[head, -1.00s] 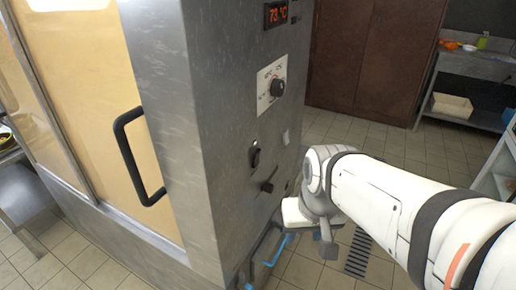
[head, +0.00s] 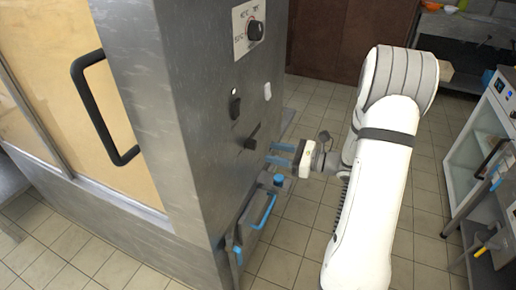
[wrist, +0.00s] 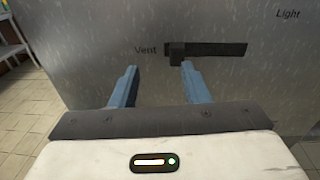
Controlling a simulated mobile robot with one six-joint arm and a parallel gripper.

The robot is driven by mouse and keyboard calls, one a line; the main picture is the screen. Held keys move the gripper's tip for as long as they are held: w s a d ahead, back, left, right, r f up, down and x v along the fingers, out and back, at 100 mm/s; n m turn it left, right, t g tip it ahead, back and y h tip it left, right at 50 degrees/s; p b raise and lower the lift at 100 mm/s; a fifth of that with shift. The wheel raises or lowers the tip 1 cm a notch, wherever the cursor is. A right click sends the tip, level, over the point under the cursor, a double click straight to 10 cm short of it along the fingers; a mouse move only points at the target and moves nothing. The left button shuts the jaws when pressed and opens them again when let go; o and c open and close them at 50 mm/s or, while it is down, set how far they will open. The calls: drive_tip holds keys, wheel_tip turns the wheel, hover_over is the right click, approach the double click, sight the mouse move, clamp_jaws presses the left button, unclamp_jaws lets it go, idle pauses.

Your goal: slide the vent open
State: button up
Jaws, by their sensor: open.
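The vent slider is a small black knob (wrist: 177,53) at the left end of a dark horizontal slot (wrist: 215,49) on the steel cabinet side, beside the printed word "Vent". In the head view the black vent control (head: 251,138) shows low on the cabinet's side panel. My gripper (wrist: 157,72) has two blue fingers, spread apart with nothing between them. The fingers point at the panel just below the slot, with the knob nearer the right finger. In the head view my gripper (head: 277,154) is to the right of and slightly below the vent control.
The steel cabinet (head: 165,110) has a dial (head: 255,30), a rocker switch (head: 234,105) and a white switch (head: 267,91) above the vent. A blue-handled drawer or tray (head: 262,212) sticks out below my gripper.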

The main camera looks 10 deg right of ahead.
sight(256, 145)
drive_tip(key=shift+m+t, duration=0.7)
drive_tip(key=w+a, duration=0.1)
drive_tip(key=w, duration=0.1)
drive_tip(key=w+a, duration=0.1)
drive_tip(key=a, duration=0.1)
drive_tip(key=w+a+f, duration=0.1)
drive_tip(key=w, duration=0.1)
drive_tip(key=shift+w+a, duration=0.3)
drive_tip(key=shift+a, duration=0.05)
drive_tip(key=shift+c, duration=0.5)
clamp_jaws()
